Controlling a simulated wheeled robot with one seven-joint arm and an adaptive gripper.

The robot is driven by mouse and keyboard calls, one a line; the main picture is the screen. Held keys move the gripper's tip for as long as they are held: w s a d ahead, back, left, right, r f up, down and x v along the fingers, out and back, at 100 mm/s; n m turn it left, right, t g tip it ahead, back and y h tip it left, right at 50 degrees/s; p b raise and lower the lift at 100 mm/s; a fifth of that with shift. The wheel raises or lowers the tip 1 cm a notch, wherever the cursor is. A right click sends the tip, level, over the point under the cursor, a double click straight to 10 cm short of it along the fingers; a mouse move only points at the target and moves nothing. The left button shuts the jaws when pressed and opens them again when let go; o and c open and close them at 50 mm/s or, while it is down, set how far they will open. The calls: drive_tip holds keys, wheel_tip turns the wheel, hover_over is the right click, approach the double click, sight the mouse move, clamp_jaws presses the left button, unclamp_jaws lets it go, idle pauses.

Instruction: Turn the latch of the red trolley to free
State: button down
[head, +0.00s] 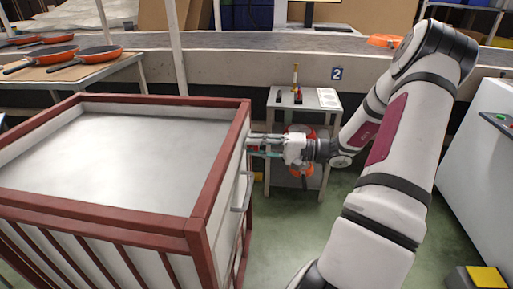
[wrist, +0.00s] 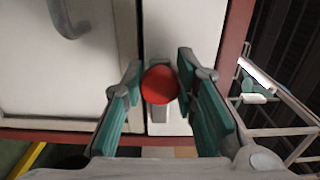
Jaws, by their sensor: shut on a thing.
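The red trolley (head: 197,240) stands at the left in the head view, with a dark red frame and pale panels. Its latch has a round red knob (wrist: 159,85) in front of a pale plate (wrist: 170,128) in the wrist view. My gripper (head: 262,146) reaches the trolley's right side from the right. In the wrist view my gripper (wrist: 160,80) has its teal-padded fingers on either side of the knob, shut on it. In the head view the latch is hidden behind the trolley's edge and my gripper.
A grey handle (head: 243,192) sticks out of the trolley's side below my gripper. A small table (head: 304,104) with bottles stands behind my wrist, with orange objects beneath. Several orange pans (head: 97,52) rest on a bench at the left. Green floor is clear beside the trolley.

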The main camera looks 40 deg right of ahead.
idle(0.4)
drive_tip(key=c, duration=1.3)
unclamp_jaws()
drive_tip(key=shift+s, duration=0.1)
drive_tip(key=v, duration=1.2)
